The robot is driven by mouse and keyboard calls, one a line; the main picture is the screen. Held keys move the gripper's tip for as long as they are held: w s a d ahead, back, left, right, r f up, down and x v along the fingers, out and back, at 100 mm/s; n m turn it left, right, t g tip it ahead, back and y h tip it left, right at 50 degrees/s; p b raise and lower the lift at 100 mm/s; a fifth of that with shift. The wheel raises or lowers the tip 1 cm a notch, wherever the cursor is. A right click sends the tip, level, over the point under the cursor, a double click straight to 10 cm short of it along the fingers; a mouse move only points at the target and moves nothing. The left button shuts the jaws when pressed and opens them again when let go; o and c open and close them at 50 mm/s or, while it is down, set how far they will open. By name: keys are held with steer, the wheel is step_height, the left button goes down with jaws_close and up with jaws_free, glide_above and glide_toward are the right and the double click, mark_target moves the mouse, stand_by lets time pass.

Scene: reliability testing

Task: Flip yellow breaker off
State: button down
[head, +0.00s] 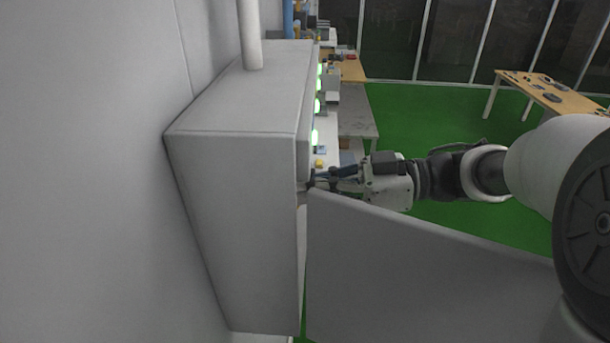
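A grey electrical cabinet (235,210) is fixed to the wall at the left, seen from its side. Its front faces right and is mostly hidden at this steep angle. Several green lights (315,137) glow along that front edge. A small yellow patch (319,163) shows just beyond the edge; I cannot tell whether it is the yellow breaker or something behind. My gripper (318,181) reaches left, with its tips close to the cabinet front, just below the yellow patch. Contact is not clear, and the fingers are too small to tell whether they are open or shut.
The open grey cabinet door (420,270) juts right, below and in front of my arm. A grey pipe (249,35) rises from the cabinet top. Workbenches (355,122) stand behind, and a wooden table (548,93) is at the right. Green floor (425,115) between them is clear.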

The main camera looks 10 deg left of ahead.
steer(key=d+r, duration=0.1)
steer(key=d, duration=1.1)
steer(key=shift+w+d, duration=0.25)
steer(key=shift+w, duration=0.15)
steer(key=shift+r, duration=0.1)
